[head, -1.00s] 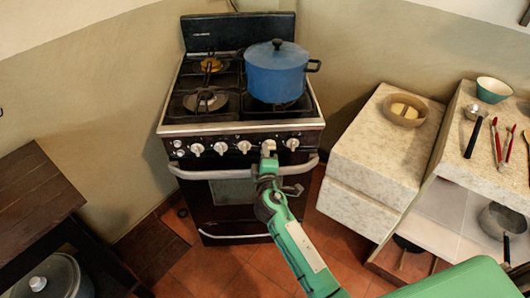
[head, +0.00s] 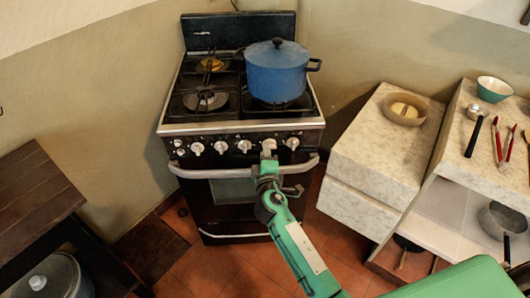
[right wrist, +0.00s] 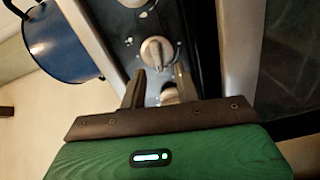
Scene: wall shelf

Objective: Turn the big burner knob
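The stove (head: 240,188) has a row of pale knobs along its front panel. My right gripper (head: 268,162) is at the second knob from the right (head: 268,146), just below and in front of it. The right wrist view shows my right gripper (right wrist: 160,88) with its dark fingers apart, and a pale knob (right wrist: 171,95) partly hidden between them. A gap shows beside that knob, so firm contact is not clear. My left gripper is out of view.
A blue pot (head: 275,75) stands on the right burners. The oven handle (head: 215,174) runs across below the knobs, close to my right gripper. A counter (head: 375,150) with a bowl (head: 405,109) stands to the right; a dark wooden table (head: 35,200) stands at the left.

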